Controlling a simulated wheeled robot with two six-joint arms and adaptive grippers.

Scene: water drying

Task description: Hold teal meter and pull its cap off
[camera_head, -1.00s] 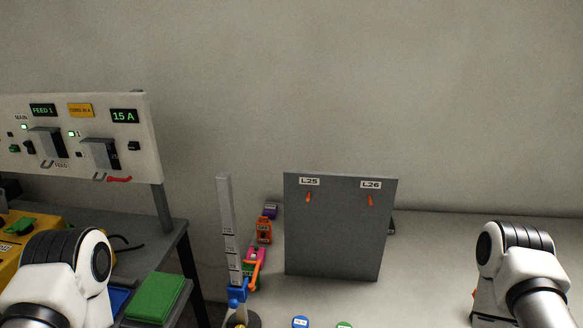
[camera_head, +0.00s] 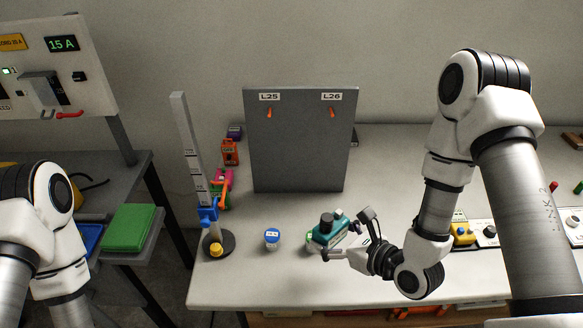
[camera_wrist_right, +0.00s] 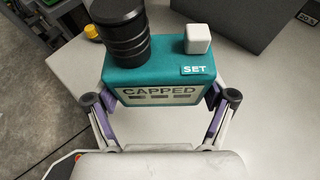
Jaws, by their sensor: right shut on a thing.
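The teal meter (camera_head: 331,234) is at the front middle of the white table, with a black ribbed cap on its top. In the right wrist view the meter (camera_wrist_right: 161,72) shows its black cap (camera_wrist_right: 121,33), a white square button (camera_wrist_right: 198,38), a "SET" label and a display reading "CAPPED". My right gripper (camera_head: 345,240) is shut on the meter; in the right wrist view its fingers (camera_wrist_right: 160,100) press on both sides of the body. Whether the meter touches the table is hard to tell. My left arm is at the left edge; its gripper is out of view.
A grey panel (camera_head: 300,140) labelled L25 and L26 stands behind the meter. A blue-topped jar (camera_head: 272,238) and a stand with a grey post (camera_head: 189,150) are to the left. A green block (camera_head: 130,230) lies on the side table. Yellow and white devices (camera_head: 463,232) stand at right.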

